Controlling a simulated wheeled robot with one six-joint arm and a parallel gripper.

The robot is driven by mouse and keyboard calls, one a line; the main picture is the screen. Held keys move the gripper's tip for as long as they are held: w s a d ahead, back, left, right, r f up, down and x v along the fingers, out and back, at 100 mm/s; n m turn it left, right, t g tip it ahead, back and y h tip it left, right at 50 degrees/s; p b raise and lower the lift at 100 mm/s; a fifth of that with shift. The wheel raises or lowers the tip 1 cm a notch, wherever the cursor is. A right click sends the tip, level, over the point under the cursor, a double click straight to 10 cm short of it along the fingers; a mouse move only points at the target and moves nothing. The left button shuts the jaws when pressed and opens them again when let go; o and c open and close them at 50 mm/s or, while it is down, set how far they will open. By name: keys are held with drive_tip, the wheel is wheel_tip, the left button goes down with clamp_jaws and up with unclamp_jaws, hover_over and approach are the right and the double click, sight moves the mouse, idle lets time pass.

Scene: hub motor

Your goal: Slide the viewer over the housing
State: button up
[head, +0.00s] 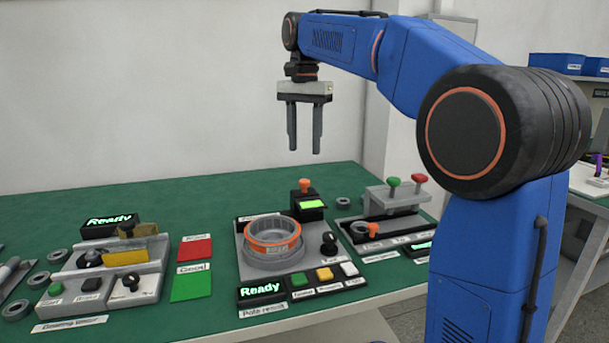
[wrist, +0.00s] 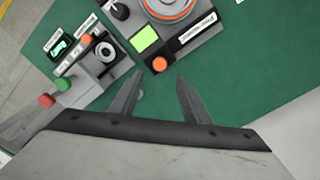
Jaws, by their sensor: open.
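A black block with a lit green screen and an orange knob, which looks like the viewer (head: 310,214), stands at the back of the grey middle station. The round grey housing with an orange band (head: 271,238) sits in front of it and to the left, uncovered. My gripper (head: 304,151) is open and empty, pointing down above the viewer, with a clear gap. In the wrist view, the viewer's orange knob (wrist: 159,64) lies just beyond my open fingers (wrist: 160,82). The housing (wrist: 168,8) is cut off by the top edge there.
A station with green and red knobs (head: 397,196) stands to the right. Another with a yellow block (head: 125,257) stands to the left, beside red and green cards (head: 192,282). Loose grey rings lie around. The green tabletop (head: 215,205) behind the stations is mostly clear.

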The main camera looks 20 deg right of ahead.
sight(304, 180)
wheel_tip(304, 180, down, 9)
drive_tip(key=shift+f, duration=0.15)
drive_tip(key=shift+c, duration=0.6)
drive_tip(key=shift+a, duration=0.1)
clamp_jaws()
